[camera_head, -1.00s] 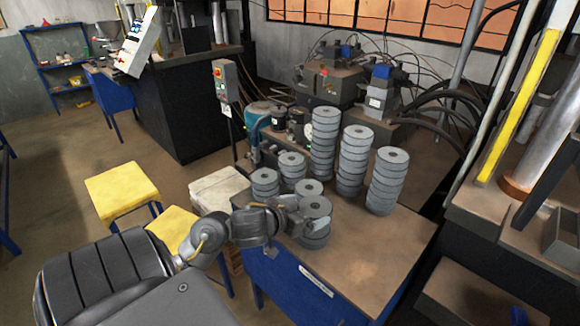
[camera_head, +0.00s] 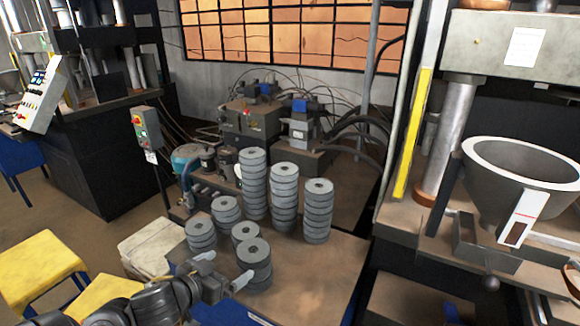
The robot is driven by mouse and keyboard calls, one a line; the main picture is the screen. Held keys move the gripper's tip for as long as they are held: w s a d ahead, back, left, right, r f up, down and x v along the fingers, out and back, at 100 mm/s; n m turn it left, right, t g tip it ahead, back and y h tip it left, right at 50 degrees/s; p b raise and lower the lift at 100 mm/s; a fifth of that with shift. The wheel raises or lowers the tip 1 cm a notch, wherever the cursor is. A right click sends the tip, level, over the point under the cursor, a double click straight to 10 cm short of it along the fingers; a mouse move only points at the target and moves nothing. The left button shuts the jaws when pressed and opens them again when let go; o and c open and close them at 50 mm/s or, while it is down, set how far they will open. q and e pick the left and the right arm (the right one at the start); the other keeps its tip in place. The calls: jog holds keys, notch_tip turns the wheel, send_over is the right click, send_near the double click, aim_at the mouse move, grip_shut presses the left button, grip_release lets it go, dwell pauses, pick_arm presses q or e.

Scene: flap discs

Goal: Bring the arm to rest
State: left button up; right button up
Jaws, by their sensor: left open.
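Grey flap discs stand in several stacks on the brown table (camera_head: 310,270). The tall stacks are at the back: one on the left (camera_head: 254,185), one in the middle (camera_head: 284,200) and one on the right (camera_head: 318,212). Shorter stacks (camera_head: 200,236) stand at the front left. My left gripper (camera_head: 226,268) is open and empty, left of the front stack (camera_head: 254,262), with its fingers spread. One finger overlaps that stack's lower left edge in the picture; I cannot tell if they touch. My right gripper is out of view.
Yellow stools (camera_head: 38,265) and a pale box (camera_head: 152,246) stand left of the table. A control post (camera_head: 147,130) and hydraulic units (camera_head: 250,120) stand behind it. A press with a large bowl (camera_head: 520,175) stands at the right. The table's front right is clear.

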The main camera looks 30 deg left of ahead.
pick_arm(q)
jog(key=shift+f, duration=0.1)
jog(key=s+d+f+m+g, duration=0.2)
jog(key=s+d+f+g, duration=0.8)
jog(key=s+d+f, duration=0.6)
notch_tip(320, 180, down, 30)
jog(key=s+a+g+b, duration=0.1)
jog(key=s+a+b, duration=0.1)
jog(key=s+a+f+g+b, duration=0.1)
jog(key=s+a+f+b, duration=0.1)
jog(key=s+f, duration=1.3)
notch_tip(320, 180, down, 2)
jog(key=shift+s+a+m, duration=0.2)
jog(key=shift+a+m, duration=0.1)
jog(key=shift+m, duration=0.1)
